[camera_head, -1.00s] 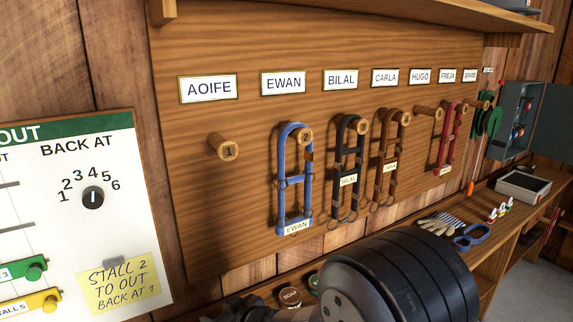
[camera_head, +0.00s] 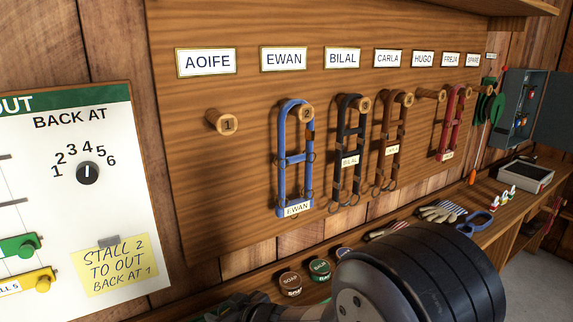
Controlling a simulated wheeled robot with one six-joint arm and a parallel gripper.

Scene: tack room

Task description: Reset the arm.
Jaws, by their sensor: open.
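My arm (camera_head: 420,285) reaches in from the bottom edge, right of the middle. Its large black ribbed joint stands in front of the shelf under the peg board. A dark part of it extends left along the bottom edge. My gripper's fingertips do not show, so whether it holds anything cannot be seen here.
A blue halter (camera_head: 282,165) hangs on peg 2 under EWAN; peg 1 (camera_head: 222,121) under AOIFE is bare. Other halters hang further right. Tins (camera_head: 290,283), gloves (camera_head: 440,214) and a blue loop (camera_head: 478,222) lie on the shelf. A whiteboard (camera_head: 130,215) is at left.

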